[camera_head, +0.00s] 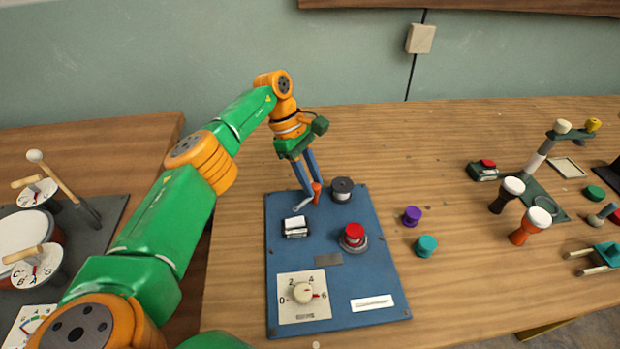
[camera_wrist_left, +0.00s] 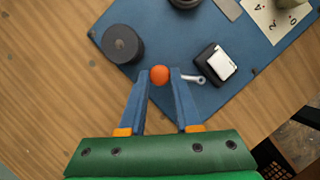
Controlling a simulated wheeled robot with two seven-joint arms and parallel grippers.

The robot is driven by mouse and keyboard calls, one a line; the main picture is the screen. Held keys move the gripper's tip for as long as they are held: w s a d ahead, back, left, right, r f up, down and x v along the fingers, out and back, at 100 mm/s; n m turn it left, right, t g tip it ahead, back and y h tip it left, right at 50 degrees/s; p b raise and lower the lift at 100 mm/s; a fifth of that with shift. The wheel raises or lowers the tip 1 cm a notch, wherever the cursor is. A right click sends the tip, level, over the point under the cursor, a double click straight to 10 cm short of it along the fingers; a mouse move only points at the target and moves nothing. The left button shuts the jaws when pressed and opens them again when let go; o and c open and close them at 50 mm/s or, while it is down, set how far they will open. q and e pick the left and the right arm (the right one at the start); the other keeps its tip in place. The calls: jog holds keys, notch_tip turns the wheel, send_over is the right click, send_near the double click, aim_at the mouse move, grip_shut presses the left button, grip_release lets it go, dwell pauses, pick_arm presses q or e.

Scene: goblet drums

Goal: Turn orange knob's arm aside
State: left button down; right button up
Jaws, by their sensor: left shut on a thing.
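The orange knob (camera_wrist_left: 160,75) shows as a round orange top between my left gripper's blue fingertips in the left wrist view. In the head view the orange knob (camera_head: 317,189) is partly hidden by the fingers. My left gripper (camera_head: 311,188) reaches down to the far edge of the blue panel (camera_head: 338,287) and is shut on the knob; the gripper (camera_wrist_left: 160,78) also shows in the wrist view. The knob's grey metal arm (camera_head: 302,202) points left and toward the front in the head view. In the wrist view the arm (camera_wrist_left: 194,79) sticks out right, beyond a finger. My right gripper is not in view.
On the panel, a dark cylinder (camera_head: 342,188) stands close right of the knob, a black-and-white rocker switch (camera_head: 295,226) in front, then a red button (camera_head: 353,235) and a dial (camera_head: 303,293). Purple (camera_head: 411,215) and teal (camera_head: 426,246) pieces stand right of the panel. Goblet drums (camera_head: 530,225) stand farther right.

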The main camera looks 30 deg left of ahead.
pick_arm(q)
jog(key=shift+f+m, duration=0.15)
jog(key=shift+m, duration=0.35)
jog(key=shift+g, duration=0.3)
jog(key=c, duration=0.6)
grip_release()
jog(key=shift+d, duration=0.1)
jog(key=shift+r, duration=0.2)
